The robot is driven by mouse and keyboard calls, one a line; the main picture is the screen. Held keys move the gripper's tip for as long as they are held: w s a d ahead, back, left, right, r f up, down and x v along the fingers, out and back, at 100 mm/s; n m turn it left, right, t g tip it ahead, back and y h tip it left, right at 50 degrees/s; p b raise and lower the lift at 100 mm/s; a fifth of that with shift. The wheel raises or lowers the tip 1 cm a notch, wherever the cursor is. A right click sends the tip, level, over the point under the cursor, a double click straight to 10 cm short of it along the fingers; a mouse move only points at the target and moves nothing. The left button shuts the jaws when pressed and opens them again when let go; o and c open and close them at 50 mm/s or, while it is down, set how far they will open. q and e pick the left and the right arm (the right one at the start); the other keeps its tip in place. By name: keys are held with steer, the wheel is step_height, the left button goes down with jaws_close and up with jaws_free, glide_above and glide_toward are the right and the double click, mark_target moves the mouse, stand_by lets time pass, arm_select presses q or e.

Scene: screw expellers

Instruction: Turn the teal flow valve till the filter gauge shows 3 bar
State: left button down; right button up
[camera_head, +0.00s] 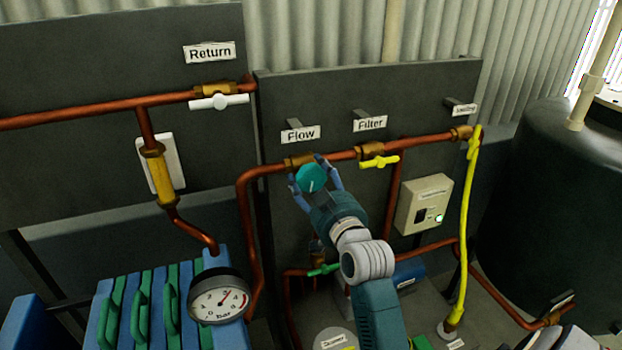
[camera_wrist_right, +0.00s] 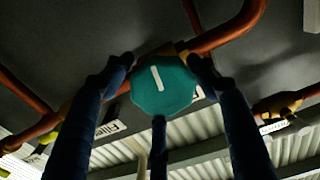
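The teal flow valve (camera_head: 311,178) is a faceted knob with a white mark, on the copper pipe below the "Flow" label (camera_head: 300,134). It also shows in the right wrist view (camera_wrist_right: 163,88), its white mark tilted slightly from upright. My right gripper (camera_head: 315,176) has its blue fingers around the knob. In the right wrist view its fingertips (camera_wrist_right: 160,80) meet the knob's edge on both sides and below. A round gauge marked "bar" (camera_head: 218,296) stands at lower left, needle pointing up and right; its exact reading is too small to tell. My left gripper is out of view.
A yellow handle (camera_head: 379,162) sits close right of the knob under the "Filter" label (camera_head: 370,124). A white handle (camera_head: 219,102) is under "Return". A switch box (camera_head: 424,204), a yellow hose (camera_head: 467,240) and a green handle (camera_head: 324,270) lie near my right arm.

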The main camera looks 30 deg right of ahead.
steer(key=shift+a+f, duration=0.15)
steer(key=shift+f, duration=0.1)
steer(key=shift+c, duration=1)
steer(key=shift+m+p, duration=0.4)
steer(key=shift+m, duration=0.3)
steer(key=shift+f, duration=0.2)
steer(key=shift+c, duration=0.2)
steer(key=o, duration=1.2)
steer(key=shift+c, duration=0.2)
steer(key=shift+w+r, duration=0.1)
steer(key=shift+r, duration=0.1)
steer(key=shift+s, duration=0.2)
steer(key=v, duration=1.1)
steer(key=shift+s, duration=0.3)
